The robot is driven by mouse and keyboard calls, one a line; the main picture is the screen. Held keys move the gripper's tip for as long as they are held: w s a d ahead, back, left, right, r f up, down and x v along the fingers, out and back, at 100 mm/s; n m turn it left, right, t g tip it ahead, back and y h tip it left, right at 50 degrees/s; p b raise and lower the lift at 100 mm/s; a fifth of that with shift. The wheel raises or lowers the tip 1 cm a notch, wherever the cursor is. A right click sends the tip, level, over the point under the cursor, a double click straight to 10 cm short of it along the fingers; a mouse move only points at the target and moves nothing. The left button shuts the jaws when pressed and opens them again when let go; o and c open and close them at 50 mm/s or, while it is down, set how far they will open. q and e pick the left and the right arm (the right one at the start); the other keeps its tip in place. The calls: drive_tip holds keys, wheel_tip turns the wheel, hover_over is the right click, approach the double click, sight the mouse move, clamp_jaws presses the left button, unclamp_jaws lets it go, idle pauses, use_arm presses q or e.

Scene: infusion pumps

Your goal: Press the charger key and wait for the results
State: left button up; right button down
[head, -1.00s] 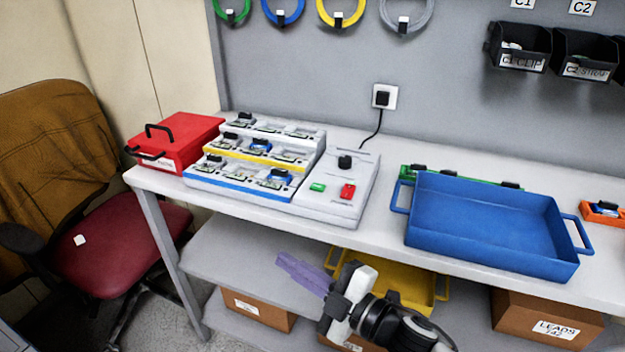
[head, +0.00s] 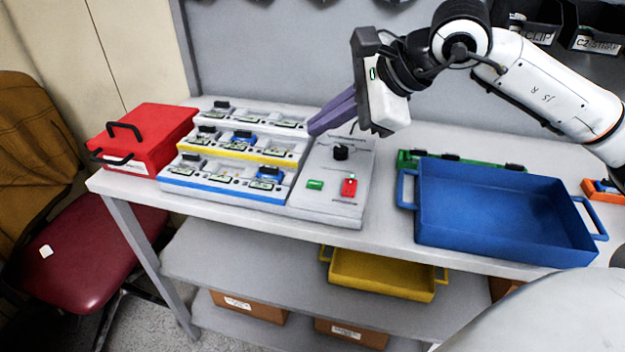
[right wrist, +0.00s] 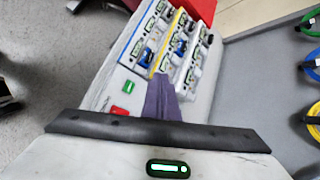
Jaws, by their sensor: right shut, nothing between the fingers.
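The charger (head: 330,200) stands on the bench, with stepped rows of bays on its left and a grey control panel on its right. The panel carries a green key (head: 315,185), a red key (head: 349,187) and a black knob (head: 341,152). Several bays hold small modules, some with blue parts. My right gripper (head: 312,130) is shut and empty, raised above the right end of the bays near the panel's back. In the right wrist view its purple fingers (right wrist: 160,98) lie together, with the green key (right wrist: 128,86) and red key (right wrist: 121,113) to their left. My left gripper is not in view.
A red box (head: 150,140) with black handles stands left of the charger. A blue tray (head: 505,210) sits to the right, with a green strip (head: 410,160) behind it. A yellow tray (head: 382,273) and cartons occupy the lower shelves. A chair (head: 75,250) stands at left.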

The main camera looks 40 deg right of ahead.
sight(321, 186)
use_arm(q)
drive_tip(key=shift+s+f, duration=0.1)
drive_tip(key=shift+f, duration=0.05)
use_arm(e)
drive_tip(key=shift+f, duration=0.15)
